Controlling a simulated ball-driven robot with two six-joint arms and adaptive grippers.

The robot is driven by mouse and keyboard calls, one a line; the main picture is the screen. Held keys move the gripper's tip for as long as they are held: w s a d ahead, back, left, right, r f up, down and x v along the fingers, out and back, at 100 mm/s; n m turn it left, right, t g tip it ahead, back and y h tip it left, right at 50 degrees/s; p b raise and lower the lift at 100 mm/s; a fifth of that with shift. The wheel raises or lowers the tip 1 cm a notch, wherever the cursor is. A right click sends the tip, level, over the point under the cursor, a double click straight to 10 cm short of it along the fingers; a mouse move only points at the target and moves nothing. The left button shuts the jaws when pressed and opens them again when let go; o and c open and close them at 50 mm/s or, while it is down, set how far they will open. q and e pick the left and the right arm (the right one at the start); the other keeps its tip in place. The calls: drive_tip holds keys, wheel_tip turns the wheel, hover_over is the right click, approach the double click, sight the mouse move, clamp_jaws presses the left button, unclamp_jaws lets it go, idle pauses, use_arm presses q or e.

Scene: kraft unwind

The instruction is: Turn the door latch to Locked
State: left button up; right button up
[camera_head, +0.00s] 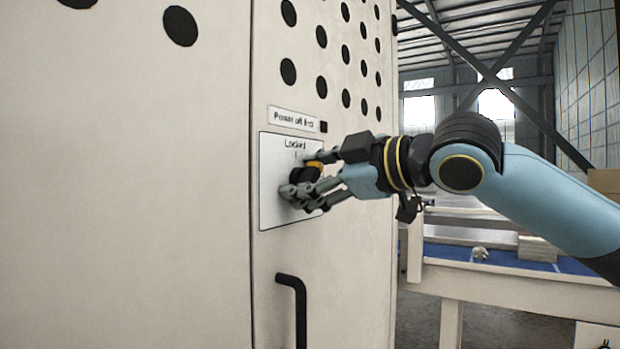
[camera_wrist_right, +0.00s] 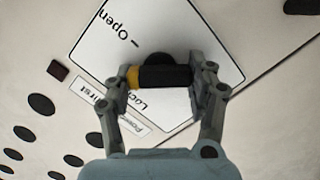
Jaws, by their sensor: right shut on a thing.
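The door latch (camera_head: 306,174) is a black knob with a yellow end, mounted on a white label plate (camera_head: 273,204) on the pale cabinet door. The plate reads "Locked" at its top in the head view. In the right wrist view the latch (camera_wrist_right: 166,76) lies between my fingers, its yellow end between the "Open" and "Locked" words, on neither. The "Locked" word is partly covered there. My right gripper (camera_head: 303,176) is shut on the latch, with a finger at each end in the wrist view (camera_wrist_right: 164,82). My left gripper is not in view.
A "Power off first" label (camera_head: 293,119) is above the plate. A black door handle (camera_head: 298,300) sticks out below. Round black holes fill the upper door. To the right, a pale bench (camera_head: 500,282) with a blue surface stands behind my right arm.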

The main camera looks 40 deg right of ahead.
drive_tip(key=n, duration=0.2)
drive_tip(key=shift+f+n+t+b, duration=0.15)
drive_tip(key=shift+n+t+b, duration=0.15)
drive_tip(key=shift+b, duration=0.05)
drive_tip(key=shift+n, duration=0.6)
drive_tip(key=shift+a+f+n+t+h+b, duration=0.1)
drive_tip(key=shift+n+t+h+b, duration=0.2)
drive_tip(key=shift+n+b, duration=0.5)
drive_tip(key=n, duration=0.2)
drive_tip(key=shift+n+t, duration=0.3)
drive_tip(key=shift+n, duration=0.1)
